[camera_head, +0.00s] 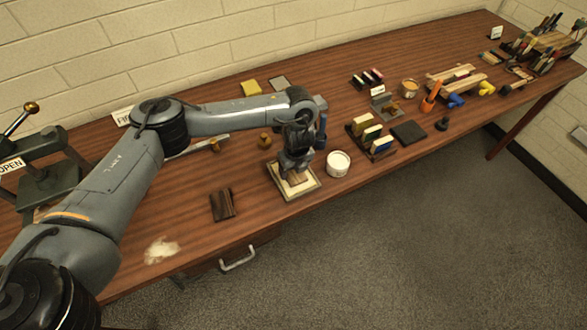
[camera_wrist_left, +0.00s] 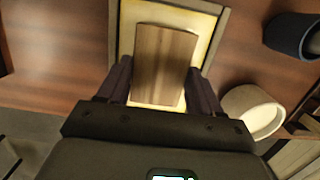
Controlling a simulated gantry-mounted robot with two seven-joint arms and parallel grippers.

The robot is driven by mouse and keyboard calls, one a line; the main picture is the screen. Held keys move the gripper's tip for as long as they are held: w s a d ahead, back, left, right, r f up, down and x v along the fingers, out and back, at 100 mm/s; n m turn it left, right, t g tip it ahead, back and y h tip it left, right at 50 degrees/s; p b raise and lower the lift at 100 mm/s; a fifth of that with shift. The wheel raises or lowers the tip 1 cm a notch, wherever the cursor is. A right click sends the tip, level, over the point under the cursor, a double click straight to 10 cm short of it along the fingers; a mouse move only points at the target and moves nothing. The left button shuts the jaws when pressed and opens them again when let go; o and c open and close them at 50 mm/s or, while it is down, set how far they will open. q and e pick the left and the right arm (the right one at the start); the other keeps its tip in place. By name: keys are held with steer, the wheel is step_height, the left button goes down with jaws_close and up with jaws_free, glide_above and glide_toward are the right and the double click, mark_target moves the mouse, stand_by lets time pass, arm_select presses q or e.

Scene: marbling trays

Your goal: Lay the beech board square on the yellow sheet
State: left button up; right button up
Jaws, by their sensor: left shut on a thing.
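The beech board (camera_wrist_left: 164,62) is a light brown wooden block. My left gripper (camera_wrist_left: 160,85) is shut on it, one finger at each side. In the head view the gripper (camera_head: 295,173) points down over a shallow pale-rimmed tray (camera_head: 313,186). The yellow sheet (camera_wrist_left: 129,28) lies in that tray, under and around the board. Whether the board touches the sheet cannot be told. The gripper hides most of the board in the head view. My right gripper is not in view.
A white tub (camera_head: 338,163) stands close to the right of the tray. A dark brown block (camera_head: 222,205) lies to the left, near a pale powder patch (camera_head: 162,250). A rack of coloured blocks (camera_head: 370,138) stands to the right. The table's front edge is close to the tray.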

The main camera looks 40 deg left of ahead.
arm_select(q)
steer(key=shift+f, duration=0.1)
steer(key=o, duration=1.1)
steer(key=shift+c, duration=0.2)
